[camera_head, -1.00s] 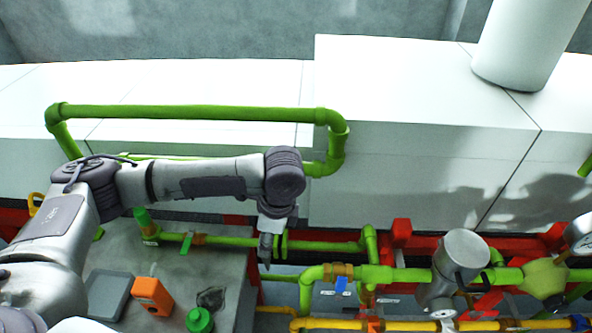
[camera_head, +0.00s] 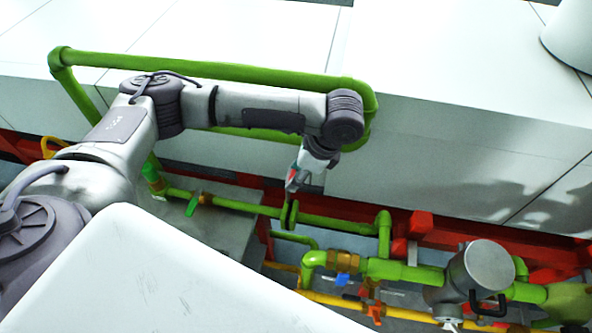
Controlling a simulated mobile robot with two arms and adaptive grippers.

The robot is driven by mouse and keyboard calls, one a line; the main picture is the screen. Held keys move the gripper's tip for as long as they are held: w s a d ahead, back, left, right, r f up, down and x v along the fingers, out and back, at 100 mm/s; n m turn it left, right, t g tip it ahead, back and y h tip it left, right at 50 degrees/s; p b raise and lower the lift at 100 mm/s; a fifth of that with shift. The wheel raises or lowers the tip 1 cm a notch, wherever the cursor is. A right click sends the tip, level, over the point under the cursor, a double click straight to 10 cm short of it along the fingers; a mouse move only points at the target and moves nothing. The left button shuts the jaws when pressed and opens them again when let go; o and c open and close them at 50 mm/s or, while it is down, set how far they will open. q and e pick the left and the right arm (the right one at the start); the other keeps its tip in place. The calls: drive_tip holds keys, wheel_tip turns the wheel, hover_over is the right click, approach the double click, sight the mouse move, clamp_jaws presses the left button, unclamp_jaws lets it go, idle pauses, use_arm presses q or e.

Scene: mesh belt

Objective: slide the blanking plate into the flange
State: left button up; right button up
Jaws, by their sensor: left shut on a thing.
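My left gripper (camera_head: 292,181) hangs down from the wrist, just above the flange. It is shut on the blanking plate, which is too small and too covered by the fingers to make out clearly. The flange (camera_head: 287,215) shows as a pair of green discs on the horizontal green pipe, with a narrow gap between them. The gripper tips are close above this gap; I cannot tell whether the plate touches the discs. My right gripper is out of view.
A raised green pipe loop (camera_head: 220,68) runs behind my left arm, before white boxes (camera_head: 440,100). A green-handled valve (camera_head: 193,204) is left of the flange. A grey metal cylinder (camera_head: 482,268) and yellow pipe (camera_head: 335,300) are at lower right.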

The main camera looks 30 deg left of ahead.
sight(290, 193)
use_arm(q)
wheel_tip(290, 193, down, 5)
drive_tip(key=shift+r+b, duration=0.1)
drive_tip(key=shift+b, duration=0.85)
drive_tip(key=shift+s+f, duration=0.1)
drive_tip(key=shift+f, duration=0.25)
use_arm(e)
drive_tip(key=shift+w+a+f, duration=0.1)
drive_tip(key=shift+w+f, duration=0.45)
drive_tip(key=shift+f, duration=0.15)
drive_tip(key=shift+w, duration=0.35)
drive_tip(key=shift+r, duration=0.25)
use_arm(q)
drive_tip(key=shift+p, duration=0.5)
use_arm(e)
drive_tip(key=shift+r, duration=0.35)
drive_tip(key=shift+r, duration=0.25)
use_arm(q)
drive_tip(key=shift+p, duration=0.5)
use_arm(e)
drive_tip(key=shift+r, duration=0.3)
